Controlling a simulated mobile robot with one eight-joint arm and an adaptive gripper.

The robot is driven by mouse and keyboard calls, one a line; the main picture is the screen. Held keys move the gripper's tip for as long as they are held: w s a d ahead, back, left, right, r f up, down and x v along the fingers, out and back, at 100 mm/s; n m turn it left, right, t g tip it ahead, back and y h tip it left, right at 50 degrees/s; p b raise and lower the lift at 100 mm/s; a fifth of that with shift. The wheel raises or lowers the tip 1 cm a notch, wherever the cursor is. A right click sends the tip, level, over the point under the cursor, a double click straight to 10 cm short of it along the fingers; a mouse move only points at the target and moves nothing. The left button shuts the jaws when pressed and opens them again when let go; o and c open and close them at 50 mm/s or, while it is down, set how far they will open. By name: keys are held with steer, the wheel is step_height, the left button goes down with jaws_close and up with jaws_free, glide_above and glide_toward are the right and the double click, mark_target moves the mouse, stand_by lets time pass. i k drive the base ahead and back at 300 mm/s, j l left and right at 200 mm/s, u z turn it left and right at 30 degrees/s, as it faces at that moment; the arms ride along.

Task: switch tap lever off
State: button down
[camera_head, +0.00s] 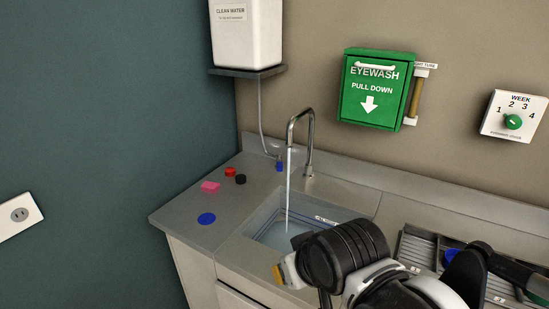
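A metal gooseneck tap (309,140) stands at the back of the counter, behind the sink (264,229). A pale stream of water (288,190) falls from its spout into the sink. A small blue piece (280,167) stands at the foot of the thin tube, left of the tap; I cannot tell whether it is the lever. No other lever is clear on the tap. My arm reaches in from the lower right, in front of the sink. The end of my gripper (285,272) shows as a small white and orange part, well short of the tap; its fingers cannot be made out.
A clean-water container (247,35) sits on a wall shelf (248,71). Red, pink, black and blue discs or blocks lie on the left counter (180,214). A green eyewash box (377,90) and a week dial (513,118) are on the wall. A rack (419,250) lies right of the sink.

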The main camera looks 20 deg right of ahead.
mark_target(279, 156)
steer(key=i+j, duration=0.1)
steer(key=j, duration=0.75)
steer(key=i+j+z, duration=0.1)
steer(key=j, duration=0.7)
steer(key=i+l, duration=0.4)
steer(key=l, duration=0.1)
